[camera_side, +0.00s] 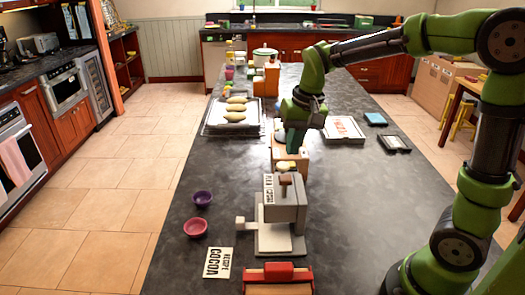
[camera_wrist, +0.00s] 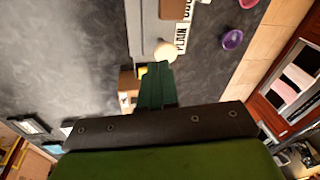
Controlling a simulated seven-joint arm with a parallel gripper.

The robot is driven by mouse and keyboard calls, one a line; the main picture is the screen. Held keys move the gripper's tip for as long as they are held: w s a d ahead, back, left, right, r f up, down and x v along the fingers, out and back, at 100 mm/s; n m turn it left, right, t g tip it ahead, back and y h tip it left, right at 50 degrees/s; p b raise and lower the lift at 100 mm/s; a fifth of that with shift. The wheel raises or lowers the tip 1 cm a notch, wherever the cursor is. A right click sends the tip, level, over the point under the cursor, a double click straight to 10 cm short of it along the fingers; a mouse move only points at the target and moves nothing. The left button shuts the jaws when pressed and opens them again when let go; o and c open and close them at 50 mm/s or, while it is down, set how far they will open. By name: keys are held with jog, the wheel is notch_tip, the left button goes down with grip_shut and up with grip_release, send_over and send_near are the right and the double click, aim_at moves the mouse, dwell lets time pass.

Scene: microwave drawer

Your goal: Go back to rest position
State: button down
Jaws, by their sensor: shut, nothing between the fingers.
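My gripper (camera_side: 292,150) points down over the dark island counter, just above a light wooden box (camera_side: 303,160), in the side view. Its dark green fingers are together with nothing between them. The fingers also show closed in the wrist view (camera_wrist: 156,72). Whether the fingertips touch the box or stand in front of it I cannot tell. A grey appliance (camera_side: 282,214) with a brown knob and a printed label stands nearer the side camera. Its grey body shows at the top of the wrist view (camera_wrist: 135,28).
A purple bowl (camera_side: 202,199), a pink bowl (camera_side: 195,227) and a recipe card (camera_side: 217,263) lie left of the appliance. A red-trimmed box (camera_side: 278,280) is in front. A tray (camera_side: 210,131) with several yellowish items lies behind left. Counter at right is mostly clear.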

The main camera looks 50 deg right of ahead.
jog(key=s+a+r+n+t, duration=0.1)
jog(key=s+a+r+t, duration=0.1)
jog(key=s, duration=0.5)
jog(key=s+a+r+n+t+y, duration=0.1)
jog(key=s+a+r+t, duration=0.1)
jog(key=s, duration=0.5)
jog(key=shift+a+t, duration=0.35)
jog(key=shift+t, duration=0.25)
